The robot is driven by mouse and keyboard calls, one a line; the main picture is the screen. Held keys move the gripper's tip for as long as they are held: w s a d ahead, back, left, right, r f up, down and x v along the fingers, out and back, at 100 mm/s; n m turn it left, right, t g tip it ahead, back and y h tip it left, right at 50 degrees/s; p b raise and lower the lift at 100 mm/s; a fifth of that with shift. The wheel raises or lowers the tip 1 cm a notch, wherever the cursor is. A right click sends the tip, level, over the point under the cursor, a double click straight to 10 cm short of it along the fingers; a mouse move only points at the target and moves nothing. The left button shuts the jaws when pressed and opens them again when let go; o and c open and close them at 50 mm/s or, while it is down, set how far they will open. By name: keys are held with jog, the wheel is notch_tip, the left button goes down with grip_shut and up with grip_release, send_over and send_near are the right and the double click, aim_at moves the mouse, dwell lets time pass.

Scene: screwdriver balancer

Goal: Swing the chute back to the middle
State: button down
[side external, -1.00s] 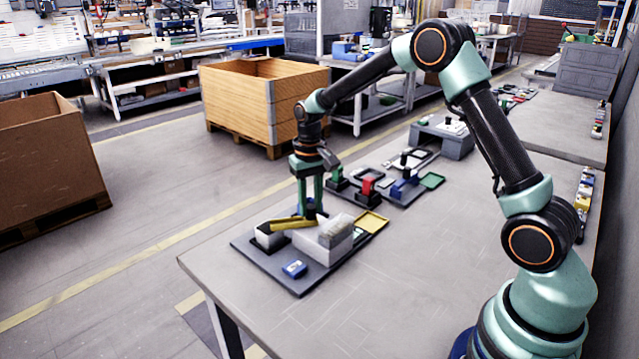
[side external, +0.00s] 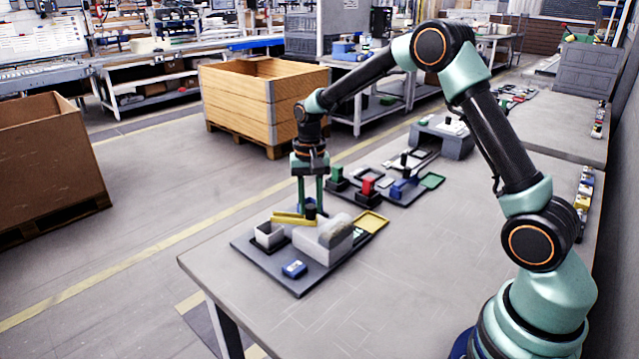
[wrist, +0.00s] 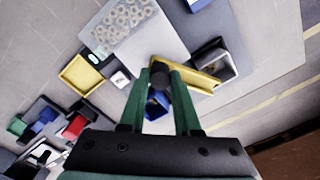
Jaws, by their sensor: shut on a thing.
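The yellow chute (side external: 289,218) lies across the dark base plate, behind the grey-white bin (side external: 268,234) and the pale hopper block (side external: 318,240). My gripper (side external: 310,205) points straight down and is shut on the chute's black knob (wrist: 160,72). In the wrist view the chute (wrist: 190,77) runs from the knob to the right and down, along the near edge of the bin (wrist: 216,65). A blue bin (wrist: 156,104) shows between my green fingers, on the near side of the chute; its lower part is hidden.
The hopper (wrist: 135,28) holds many pale rings. A yellow tray (side external: 371,222) stands at the plate's right corner and a small blue box (side external: 294,268) at its front. Another station with a red block (side external: 368,186) stands behind. The table in front is clear.

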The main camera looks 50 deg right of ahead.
jog(key=m, duration=0.6)
jog(key=shift+r, duration=0.15)
jog(key=shift+m, duration=0.3)
jog(key=c, duration=0.6)
grip_release()
notch_tip(320, 180, up, 12)
